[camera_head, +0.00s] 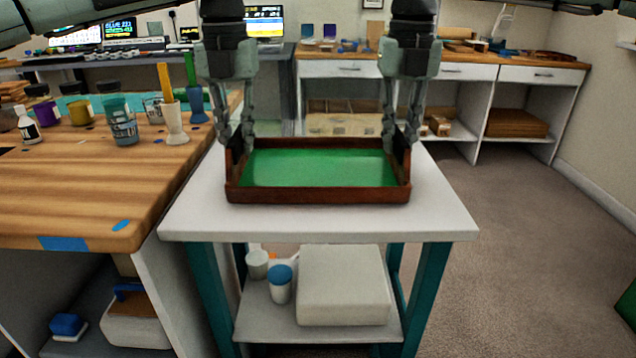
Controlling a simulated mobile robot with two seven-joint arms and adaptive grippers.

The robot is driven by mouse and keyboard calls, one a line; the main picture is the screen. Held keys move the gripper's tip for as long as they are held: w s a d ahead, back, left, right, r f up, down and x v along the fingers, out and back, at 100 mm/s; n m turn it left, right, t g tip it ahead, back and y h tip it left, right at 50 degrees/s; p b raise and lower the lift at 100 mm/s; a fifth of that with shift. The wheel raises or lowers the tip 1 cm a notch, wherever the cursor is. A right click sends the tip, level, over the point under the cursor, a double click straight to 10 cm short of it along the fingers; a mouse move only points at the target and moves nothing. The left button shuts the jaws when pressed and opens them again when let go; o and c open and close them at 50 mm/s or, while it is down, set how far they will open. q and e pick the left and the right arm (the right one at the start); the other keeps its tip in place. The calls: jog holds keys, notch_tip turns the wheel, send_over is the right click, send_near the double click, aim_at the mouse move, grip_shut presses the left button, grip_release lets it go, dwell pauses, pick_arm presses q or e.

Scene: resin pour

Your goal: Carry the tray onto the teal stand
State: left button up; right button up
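A brown wooden tray (318,197) with a green inside sits level over the white top (330,227) of the teal-legged stand (210,290). It appears to rest on that top, near its middle. My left gripper (236,148) is at the tray's left end wall, with its fingers closed around that wall. My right gripper (401,148) is at the right end wall in the same way. Parts of the finger tips are hidden behind the tray's walls.
A wooden workbench (70,190) with cups, a white bottle (27,124) and brushes stands close on the left. The stand's lower shelf (300,325) holds a white box (343,285) and small containers. Cabinets (520,75) line the back. Carpet is open on the right.

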pick_arm(q)
jog(key=shift+o, duration=1.4)
jog(key=shift+r, duration=0.15)
pick_arm(e)
jog(key=shift+o, duration=1.4)
jog(key=shift+r, duration=0.15)
pick_arm(q)
jog(key=shift+r, duration=0.1)
pick_arm(e)
jog(key=shift+a+r, duration=0.1)
jog(key=shift+r, duration=0.1)
pick_arm(q)
notch_tip(320, 180, up, 12)
pick_arm(e)
notch_tip(320, 180, up, 12)
jog(key=shift+f, duration=0.2)
